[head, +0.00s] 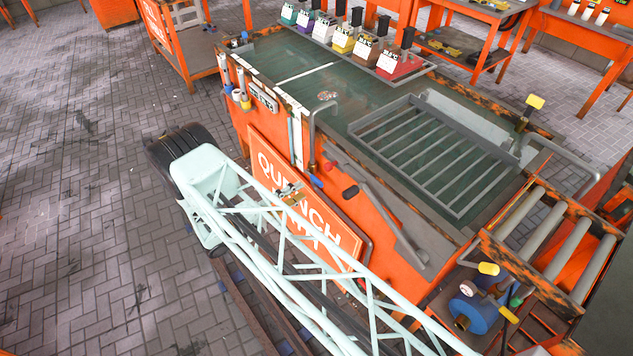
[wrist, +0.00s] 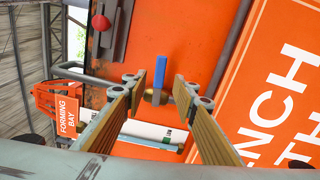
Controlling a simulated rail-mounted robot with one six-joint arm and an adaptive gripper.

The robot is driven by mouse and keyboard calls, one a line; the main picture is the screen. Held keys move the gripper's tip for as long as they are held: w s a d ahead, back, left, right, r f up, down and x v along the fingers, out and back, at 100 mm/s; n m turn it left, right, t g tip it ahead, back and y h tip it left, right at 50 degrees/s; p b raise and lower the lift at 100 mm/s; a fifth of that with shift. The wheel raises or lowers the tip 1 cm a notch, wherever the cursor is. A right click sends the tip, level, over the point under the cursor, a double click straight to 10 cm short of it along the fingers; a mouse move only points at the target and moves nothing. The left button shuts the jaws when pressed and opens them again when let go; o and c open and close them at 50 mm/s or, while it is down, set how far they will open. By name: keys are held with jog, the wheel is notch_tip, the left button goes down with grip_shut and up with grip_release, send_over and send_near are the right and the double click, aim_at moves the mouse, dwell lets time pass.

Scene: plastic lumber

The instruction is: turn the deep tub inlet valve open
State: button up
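A small valve with a blue lever (wrist: 161,70) on a brass body sits on the orange tank wall in the wrist view. A blue handle (head: 316,182) shows near the foot of the grey bent spout in the head view; I take it as the same valve. No label on it is readable. My gripper (wrist: 160,88) is open and empty, with its fingers left and right of the lever in the picture. In the head view my gripper (head: 290,192) is in front of the orange sign, seemingly short of the handle. The exact gap in depth cannot be told.
A red knob (wrist: 100,22) is up and left of the blue lever. The large orange sign (wrist: 270,95) stands close on the right. The grey spout (head: 312,135) rises beside the valve. A grey rack (head: 435,155) lies over the green tank top (head: 300,75).

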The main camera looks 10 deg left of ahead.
aim_at(315, 182)
jog(key=shift+b+x, duration=0.35)
jog(key=shift+x, duration=4.3)
jog(key=shift+c, duration=0.2)
grip_shut()
